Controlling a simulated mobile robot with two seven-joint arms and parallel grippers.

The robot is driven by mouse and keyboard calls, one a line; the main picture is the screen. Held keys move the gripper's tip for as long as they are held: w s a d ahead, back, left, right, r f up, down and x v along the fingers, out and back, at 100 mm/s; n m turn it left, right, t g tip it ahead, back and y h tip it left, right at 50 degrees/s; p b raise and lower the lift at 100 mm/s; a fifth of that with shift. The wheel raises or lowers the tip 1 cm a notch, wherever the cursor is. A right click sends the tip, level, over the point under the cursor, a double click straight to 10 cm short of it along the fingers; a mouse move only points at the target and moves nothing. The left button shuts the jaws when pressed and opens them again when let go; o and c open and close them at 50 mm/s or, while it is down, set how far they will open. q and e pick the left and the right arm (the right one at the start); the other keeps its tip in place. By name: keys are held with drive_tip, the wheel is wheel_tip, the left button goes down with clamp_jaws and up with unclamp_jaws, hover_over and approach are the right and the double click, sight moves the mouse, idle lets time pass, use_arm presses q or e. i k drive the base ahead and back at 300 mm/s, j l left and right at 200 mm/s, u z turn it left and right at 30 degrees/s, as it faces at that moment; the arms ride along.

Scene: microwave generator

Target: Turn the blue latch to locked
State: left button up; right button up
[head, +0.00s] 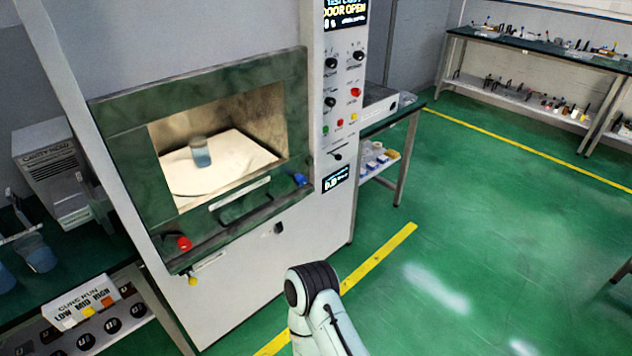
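The blue latch (300,179) is a small blue knob at the lower right of the green front frame (120,150) of the microwave generator. It is too small to tell which way it is turned. The display (345,12) above the control panel reads "DOOR OPEN". Through the frame's opening a beaker of blue liquid (201,157) stands on a pale plate (235,150) inside the cavity. Neither of my grippers shows; only a pale link of one arm with a black joint is at the bottom middle, apart from the machine.
A red knob (184,243) and a yellow knob (192,280) are at the machine's lower left. The control panel (345,100) has several knobs and buttons. A bench (60,270) with a cure-run sign (85,303) stands at left. Green floor at right is open.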

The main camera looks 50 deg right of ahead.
sight(299, 179)
drive_tip(key=z, duration=1.5)
